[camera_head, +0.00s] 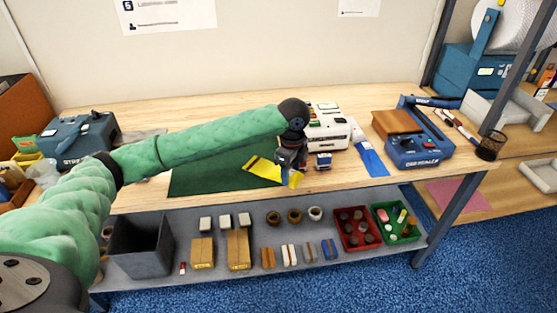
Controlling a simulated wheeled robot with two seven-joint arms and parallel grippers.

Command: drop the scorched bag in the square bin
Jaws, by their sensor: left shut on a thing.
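My left arm, in a green sleeve, reaches in from the left across the bench. Its gripper (291,164) points down near the front edge of the green mat (205,175) and is shut on a yellow bag (262,169). Yellow shows on both sides of the jaws; the middle is hidden by them. I cannot make out scorch marks at this size. A dark grey square bin (143,262) stands on the lower shelf at the left, open at the top and seemingly empty. My right gripper is not in view.
A white machine (328,130) stands just behind my gripper, and a blue sealer (418,148) to the right. The lower shelf (345,261) holds cartons, rolls, a red crate (357,229) and a green crate (396,222). The bench's front edge lies above the bin.

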